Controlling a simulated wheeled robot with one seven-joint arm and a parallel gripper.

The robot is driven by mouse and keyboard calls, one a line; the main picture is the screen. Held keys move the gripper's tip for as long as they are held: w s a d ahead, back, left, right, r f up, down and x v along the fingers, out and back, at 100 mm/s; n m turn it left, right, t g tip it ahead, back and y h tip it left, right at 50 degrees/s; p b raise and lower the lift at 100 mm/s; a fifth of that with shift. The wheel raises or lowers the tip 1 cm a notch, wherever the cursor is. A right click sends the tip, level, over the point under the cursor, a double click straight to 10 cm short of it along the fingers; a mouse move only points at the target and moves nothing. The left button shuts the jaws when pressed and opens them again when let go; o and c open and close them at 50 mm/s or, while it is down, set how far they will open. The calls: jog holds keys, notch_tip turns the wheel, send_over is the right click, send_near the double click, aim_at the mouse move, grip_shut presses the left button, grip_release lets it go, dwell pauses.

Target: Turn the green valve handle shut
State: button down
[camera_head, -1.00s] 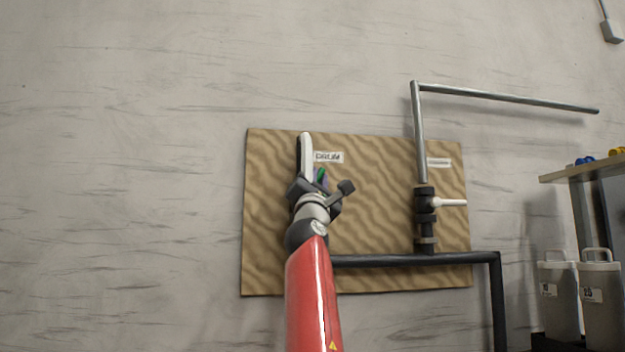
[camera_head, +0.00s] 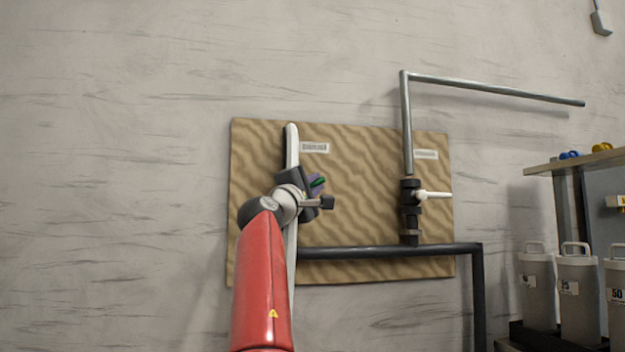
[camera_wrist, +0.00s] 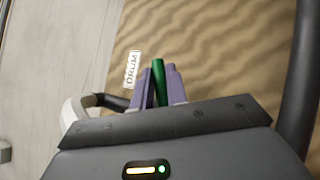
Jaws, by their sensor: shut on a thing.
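The green valve handle (camera_head: 319,182) shows as a short green piece at my gripper, on the left part of the wooden board. It slants to the right in the head view. My gripper (camera_head: 315,185) is shut on it. In the wrist view the green handle (camera_wrist: 159,80) stands between the two purple fingers of my gripper (camera_wrist: 160,86). The valve body behind my gripper is mostly hidden in the head view.
The patterned board (camera_head: 370,220) hangs on a grey wall. A second valve with a white handle (camera_head: 435,194) sits to the right on a grey pipe (camera_head: 407,130). A dark pipe (camera_head: 390,251) runs along below. Several grey canisters (camera_head: 577,290) stand at far right.

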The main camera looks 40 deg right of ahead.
jog(key=shift+f, duration=0.1)
dwell(0.3)
jog(key=c, duration=1.4)
grip_release()
jog(key=b+v, duration=0.6)
jog(key=v, duration=0.1)
jog(key=shift+s+a, duration=0.2)
jog(key=shift+a, duration=0.15)
